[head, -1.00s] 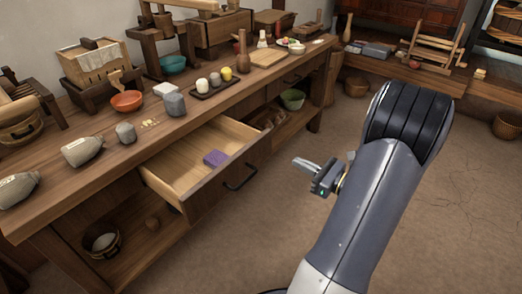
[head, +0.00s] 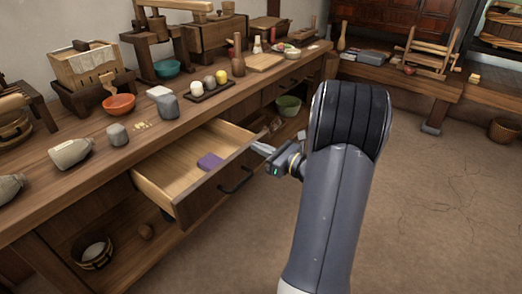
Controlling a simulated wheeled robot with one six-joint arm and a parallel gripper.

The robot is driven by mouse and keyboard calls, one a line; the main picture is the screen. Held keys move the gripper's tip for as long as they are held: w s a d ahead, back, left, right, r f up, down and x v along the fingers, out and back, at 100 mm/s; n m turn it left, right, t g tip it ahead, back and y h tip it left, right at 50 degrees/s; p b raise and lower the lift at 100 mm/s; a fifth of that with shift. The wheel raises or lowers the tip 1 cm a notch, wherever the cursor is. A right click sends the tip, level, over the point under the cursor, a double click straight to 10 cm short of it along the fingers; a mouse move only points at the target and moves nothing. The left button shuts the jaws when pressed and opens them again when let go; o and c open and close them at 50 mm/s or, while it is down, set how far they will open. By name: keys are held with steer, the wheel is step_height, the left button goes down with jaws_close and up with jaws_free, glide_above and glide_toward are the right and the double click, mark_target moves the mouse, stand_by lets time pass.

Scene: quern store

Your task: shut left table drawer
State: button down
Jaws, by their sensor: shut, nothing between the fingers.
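The left table drawer (head: 160,187) stands pulled out from the long wooden table (head: 60,180). A purple block (head: 209,161) lies inside it. The drawer's dark handle (head: 236,181) is on its front panel. My gripper (head: 262,149) is shut and empty. In the picture its fingertips are at the right end of the drawer front, near its top edge. I cannot tell whether they touch it.
On the tabletop are an orange bowl (head: 119,104), a grey stone block (head: 167,106), a tray with small jars (head: 209,90) and grey sacks (head: 71,152). A lower shelf holds a bucket (head: 93,253) and a green bowl (head: 288,105).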

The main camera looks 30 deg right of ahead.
steer(key=shift+w, duration=0.1)
steer(key=x, duration=1.8)
